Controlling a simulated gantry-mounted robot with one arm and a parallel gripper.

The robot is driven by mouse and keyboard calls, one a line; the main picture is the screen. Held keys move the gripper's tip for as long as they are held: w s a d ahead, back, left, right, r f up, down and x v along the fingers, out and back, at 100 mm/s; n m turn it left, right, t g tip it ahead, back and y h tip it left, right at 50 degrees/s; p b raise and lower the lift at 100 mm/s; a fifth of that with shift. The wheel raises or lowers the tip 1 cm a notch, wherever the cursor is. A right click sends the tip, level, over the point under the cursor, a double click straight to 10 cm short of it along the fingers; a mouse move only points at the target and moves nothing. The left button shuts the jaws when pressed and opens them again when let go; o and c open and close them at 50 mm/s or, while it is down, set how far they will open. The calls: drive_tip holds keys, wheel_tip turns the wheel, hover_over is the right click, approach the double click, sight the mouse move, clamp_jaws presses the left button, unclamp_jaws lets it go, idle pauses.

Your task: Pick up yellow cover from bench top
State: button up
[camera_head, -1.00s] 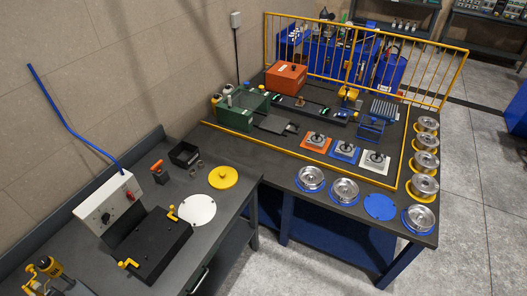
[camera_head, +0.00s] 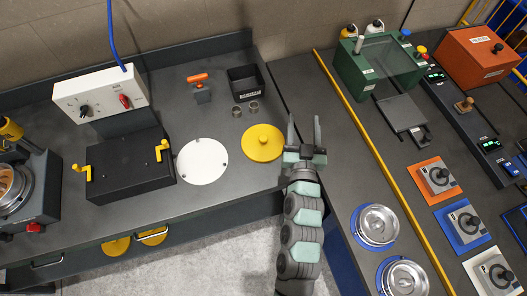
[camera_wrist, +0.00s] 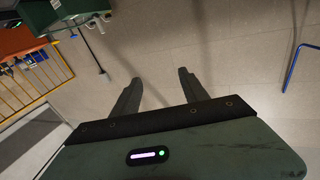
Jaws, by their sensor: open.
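The yellow cover (camera_head: 262,143) is a round disc with a small centre knob. It lies flat on the dark bench top (camera_head: 232,190), right of a white disc, in the head view. My gripper (camera_head: 304,134) is just right of the cover, with its two fingers apart and pointing to the back wall. Nothing is between the fingers. In the wrist view my gripper (camera_wrist: 160,90) also shows open and empty, facing the wall. The cover does not show in the wrist view.
The white disc (camera_head: 203,161), a black box with yellow handles (camera_head: 130,168), a small black bin (camera_head: 245,82) and an orange-handled tool (camera_head: 199,86) stand nearby. A yellow rail (camera_head: 362,130) and a green machine (camera_head: 378,67) are to the right.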

wheel_tip(320, 180, down, 9)
drive_tip(key=a+n+g+y+b, duration=0.3)
drive_tip(key=b, duration=0.1)
drive_tip(key=n+g+y+b, duration=0.2)
drive_tip(key=b, duration=0.1)
approach(264, 139)
drive_tip(key=shift+g, duration=0.4)
drive_tip(key=x, duration=0.4)
drive_tip(key=shift+w+d+r, duration=0.2)
drive_tip(key=shift+w+r, duration=0.05)
drive_tip(key=shift+w, duration=0.05)
drive_tip(key=shift+x, duration=0.85)
drive_tip(key=x, duration=0.4)
drive_tip(key=shift+a+p, duration=0.3)
drive_tip(key=shift+a, duration=0.05)
drive_tip(key=shift+w+f, duration=0.1)
drive_tip(key=shift+w, duration=0.2)
drive_tip(key=shift+c, duration=0.2)
clamp_jaws()
